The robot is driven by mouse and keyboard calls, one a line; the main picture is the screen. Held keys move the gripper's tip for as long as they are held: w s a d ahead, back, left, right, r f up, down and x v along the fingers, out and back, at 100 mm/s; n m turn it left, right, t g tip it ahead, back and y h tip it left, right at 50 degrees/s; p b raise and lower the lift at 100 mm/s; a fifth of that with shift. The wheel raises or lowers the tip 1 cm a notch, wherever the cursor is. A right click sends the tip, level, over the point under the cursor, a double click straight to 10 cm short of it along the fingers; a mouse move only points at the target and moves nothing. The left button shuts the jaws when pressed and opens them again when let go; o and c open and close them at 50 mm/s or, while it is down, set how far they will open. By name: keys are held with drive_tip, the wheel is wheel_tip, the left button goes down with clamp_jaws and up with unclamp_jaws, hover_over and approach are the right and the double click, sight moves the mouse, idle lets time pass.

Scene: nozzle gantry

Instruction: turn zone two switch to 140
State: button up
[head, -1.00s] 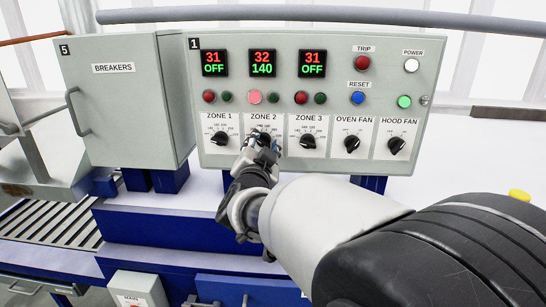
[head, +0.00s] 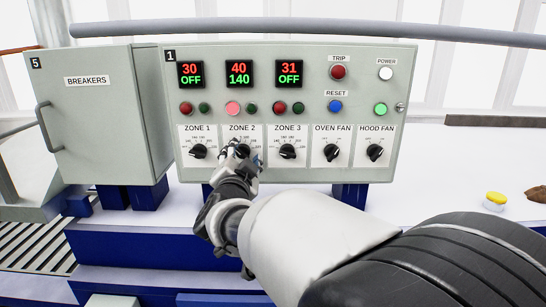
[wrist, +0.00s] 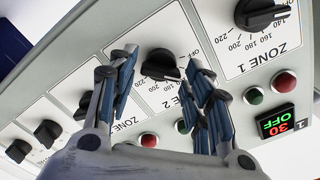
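The zone 2 switch is a black rotary knob (wrist: 160,63) on a white dial plate, seen in the wrist view; in the head view my gripper (head: 242,153) mostly covers it. My gripper is open, its two blue-grey fingers on either side of the knob with visible gaps. I cannot tell whether the fingertips touch the panel. The zone 2 display (head: 238,74) reads 40 in red over 140 in green. The zone 2 pink lamp (head: 232,109) is brightly lit. The knob's exact pointer angle is hard to read.
The zone 1 knob (head: 199,152) and zone 3 knob (head: 287,152) flank it; both their displays show OFF. Oven fan (head: 332,153) and hood fan (head: 375,153) knobs sit to the right. The breakers cabinet (head: 105,125) stands left of the control panel (head: 300,55).

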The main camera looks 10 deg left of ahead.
drive_tip(key=shift+o, duration=0.7)
drive_tip(key=shift+s, duration=0.35)
drive_tip(key=v, duration=1.1)
drive_tip(key=shift+s, duration=0.15)
drive_tip(key=shift+d+f, duration=0.1)
drive_tip(key=shift+d, duration=0.05)
